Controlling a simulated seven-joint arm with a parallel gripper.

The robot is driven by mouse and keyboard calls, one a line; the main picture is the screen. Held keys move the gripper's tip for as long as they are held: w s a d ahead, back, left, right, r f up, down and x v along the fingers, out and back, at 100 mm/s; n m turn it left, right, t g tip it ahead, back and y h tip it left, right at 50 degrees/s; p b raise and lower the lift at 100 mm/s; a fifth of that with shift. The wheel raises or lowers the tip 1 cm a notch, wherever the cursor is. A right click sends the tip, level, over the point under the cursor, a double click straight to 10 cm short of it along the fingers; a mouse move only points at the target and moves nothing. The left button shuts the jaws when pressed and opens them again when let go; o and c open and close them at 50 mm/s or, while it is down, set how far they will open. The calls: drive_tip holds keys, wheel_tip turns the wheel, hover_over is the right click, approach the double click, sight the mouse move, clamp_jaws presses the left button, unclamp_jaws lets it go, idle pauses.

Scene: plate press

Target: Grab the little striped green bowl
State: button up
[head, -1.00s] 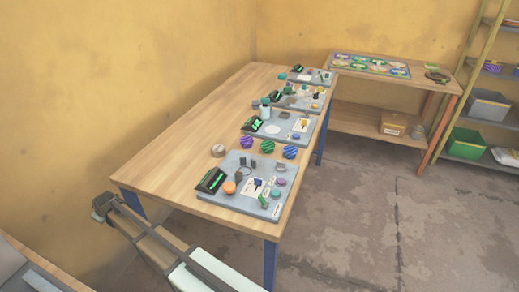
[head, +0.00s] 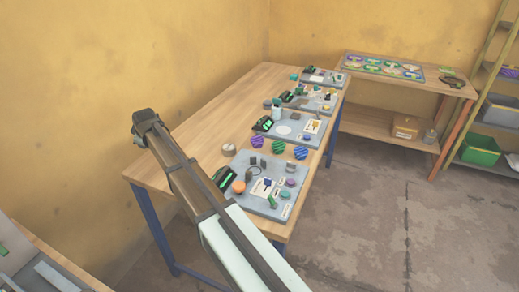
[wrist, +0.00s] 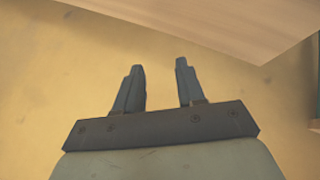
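The little striped green bowl (head: 278,147) sits on the wooden table, between a striped purple bowl (head: 257,142) on its left and a striped blue bowl (head: 301,152) on its right. My gripper (wrist: 156,72) shows in the wrist view with its two fingers apart and nothing between them. In the head view my gripper (head: 143,118) is raised near the table's left edge, well to the left of the bowls. The green bowl is not in the wrist view.
The wooden table (head: 205,125) holds several grey boards with small parts; the nearest board (head: 283,211) lies in front of the bowls. A round tan object (head: 228,149) stands left of the bowls. A second table (head: 440,84) and a shelf are at the back right.

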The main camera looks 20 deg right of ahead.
drive_tip(key=s+d+r+g+h, duration=0.1)
drive_tip(key=s+d+r, duration=0.15)
drive_tip(key=d, duration=1.35)
drive_tip(key=n+g+h, duration=0.1)
drive_tip(key=g+h, duration=0.1)
drive_tip(key=g, duration=0.2)
approach(279, 153)
drive_tip(key=shift+w+a+f, duration=0.15)
drive_tip(key=shift+f, duration=0.25)
drive_tip(key=shift+w+a+f, duration=0.1)
drive_tip(key=shift+f, duration=0.3)
drive_tip(key=shift+d+x, duration=0.15)
drive_tip(key=shift+x, duration=1.15)
drive_tip(key=shift+d+x, duration=0.15)
drive_tip(key=shift+x, duration=1.15)
drive_tip(key=shift+w+r, duration=0.1)
drive_tip(key=shift+w, duration=0.1)
drive_tip(key=shift+c, duration=0.5)
clamp_jaws()
